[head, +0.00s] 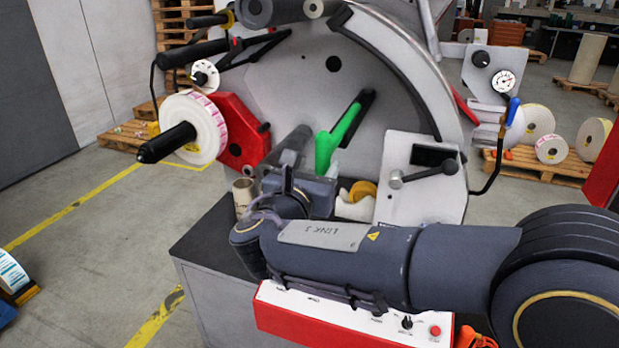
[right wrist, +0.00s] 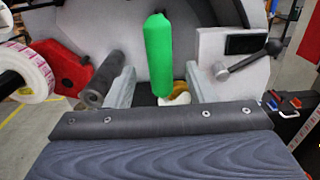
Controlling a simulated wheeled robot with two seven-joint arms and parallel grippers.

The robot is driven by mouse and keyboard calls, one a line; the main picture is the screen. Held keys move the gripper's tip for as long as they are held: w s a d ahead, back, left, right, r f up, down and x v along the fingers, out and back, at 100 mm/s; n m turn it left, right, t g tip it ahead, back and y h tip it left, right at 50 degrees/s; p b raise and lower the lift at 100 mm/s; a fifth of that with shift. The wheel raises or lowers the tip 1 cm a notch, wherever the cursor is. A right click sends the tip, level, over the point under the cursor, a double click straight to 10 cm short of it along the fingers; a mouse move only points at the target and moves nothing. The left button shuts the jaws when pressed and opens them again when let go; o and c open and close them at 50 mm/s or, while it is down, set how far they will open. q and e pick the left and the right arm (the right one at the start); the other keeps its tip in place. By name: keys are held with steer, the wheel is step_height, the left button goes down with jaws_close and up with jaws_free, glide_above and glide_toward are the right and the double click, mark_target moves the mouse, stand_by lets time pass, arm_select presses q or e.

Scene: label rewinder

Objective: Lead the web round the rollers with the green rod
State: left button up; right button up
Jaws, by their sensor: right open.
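The green rod (head: 340,138) stands out from the machine's pale face plate, its near end towards me. In the right wrist view the rod (right wrist: 158,55) shows between the two pale fingers of my right gripper (right wrist: 160,84). The fingers are apart, and I see no contact with the rod. In the head view my right gripper (head: 312,186) is just below the rod, its fingers mostly hidden. A dark grey roller (head: 292,147) is left of the rod. The white label roll (head: 208,128) with pink print sits on a black spindle. I cannot make out a loose web. My left gripper is not in view.
A red block (head: 240,130) is behind the label roll. A lever on a pale panel (head: 420,195) stands right of the rod. A yellow roll (head: 362,190) lies below the rod. A pressure gauge (head: 503,81) is at the upper right. Floor at the left is mostly free.

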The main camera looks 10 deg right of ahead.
mark_target(321, 145)
steer(key=shift+x, duration=2.3)
jaws_close()
steer(key=shift+r+p, duration=0.2)
steer(key=shift+p, duration=0.1)
steer(key=shift+r+p, duration=1.25)
steer(key=shift+r, duration=0.1)
steer(key=shift+r, duration=0.1)
